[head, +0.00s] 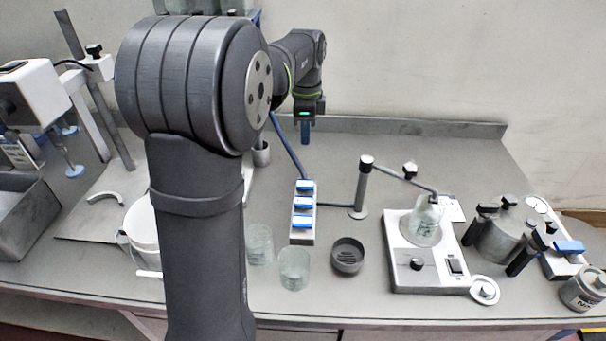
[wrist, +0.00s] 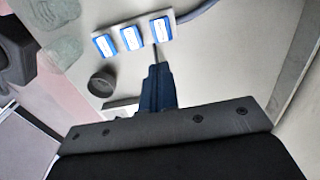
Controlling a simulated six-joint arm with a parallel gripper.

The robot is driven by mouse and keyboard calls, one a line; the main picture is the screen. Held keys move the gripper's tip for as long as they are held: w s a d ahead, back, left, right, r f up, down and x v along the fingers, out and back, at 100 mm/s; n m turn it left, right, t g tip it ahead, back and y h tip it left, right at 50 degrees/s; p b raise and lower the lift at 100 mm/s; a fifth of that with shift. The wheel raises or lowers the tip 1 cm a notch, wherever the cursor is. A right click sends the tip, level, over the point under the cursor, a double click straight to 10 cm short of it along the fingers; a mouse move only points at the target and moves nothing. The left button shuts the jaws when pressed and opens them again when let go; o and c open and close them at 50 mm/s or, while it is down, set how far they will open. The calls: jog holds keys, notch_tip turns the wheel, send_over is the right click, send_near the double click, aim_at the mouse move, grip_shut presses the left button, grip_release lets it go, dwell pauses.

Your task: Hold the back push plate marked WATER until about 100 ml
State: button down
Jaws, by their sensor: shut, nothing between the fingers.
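A pale strip (head: 291,238) carries three blue push plates with white labels. The back push plate (head: 304,185) is farthest from the head camera; in the wrist view it is the rightmost plate (wrist: 161,29). The labels are too small to read. My gripper (head: 305,140) points down beyond the back end of the strip, apart from the plates. Its blue fingers (wrist: 157,66) are shut with nothing between them, and in the wrist view their tips appear just below the back plate. The height of the tips above the bench is hard to tell.
Two glass beakers (head: 294,268) and a dark round cup (head: 347,256) stand in front of the strip. A post (head: 361,190) and a white stirrer-like device (head: 440,279) with a flask (head: 425,222) stand to the right. A blue hose (head: 289,155) runs behind the strip.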

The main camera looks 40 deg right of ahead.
aim_at(305, 185)
dwell(0.3)
notch_tip(305, 185, down, 14)
jog(key=shift+f, duration=0.1)
dwell(0.5)
jog(key=shift+f, duration=0.75)
jog(key=shift+s+a+f, duration=0.15)
jog(key=shift+f, duration=0.45)
dwell(1.1)
dwell(1.5)
notch_tip(305, 185, up, 15)
jog(key=shift+w+d, duration=0.2)
dwell(1.7)
